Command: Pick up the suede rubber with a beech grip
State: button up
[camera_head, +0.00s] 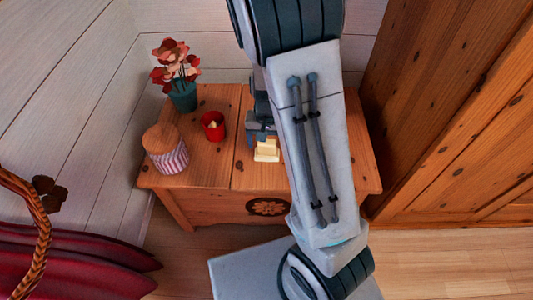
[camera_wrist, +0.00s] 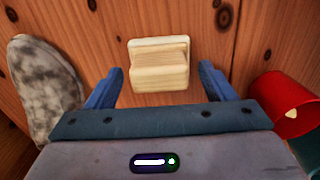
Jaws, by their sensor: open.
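The suede rubber is a small pale wooden block with a ridged beech grip (camera_wrist: 158,72) and a whitish edge along its far side. It lies on the wooden chest top, and in the head view it shows (camera_head: 266,152) near the front edge, beside my arm. My gripper (camera_wrist: 160,69) is open, with one blue finger on each side of the block and visible gaps between. Nothing is held. In the head view my gripper (camera_head: 260,128) is partly hidden behind my forearm.
A red cup (camera_head: 213,126) with a candle stands close by; it also shows in the wrist view (camera_wrist: 283,106). A grey mottled object (camera_wrist: 45,90) lies on the other side. A striped jar (camera_head: 166,152) and flower pot (camera_head: 183,96) stand left on the chest (camera_head: 205,178).

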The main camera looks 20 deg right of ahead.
jog(key=shift+f, duration=0.2)
jog(key=c, duration=1.1)
jog(key=shift+r+p, duration=0.45)
jog(key=shift+r, duration=0.15)
notch_tip(320, 180, up, 4)
jog(key=shift+d+f+p, duration=0.1)
jog(key=shift+p, duration=0.95)
jog(key=d+r, duration=0.2)
jog(key=d, duration=0.1)
jog(key=s+d+r+p, duration=0.1)
jog(key=d+r, duration=0.1)
jog(key=d, duration=0.2)
jog(key=d+r+p, duration=0.1)
jog(key=d+r, duration=0.1)
jog(key=d, duration=0.2)
jog(key=shift+s+d, duration=0.2)
jog(key=shift+s, duration=0.15)
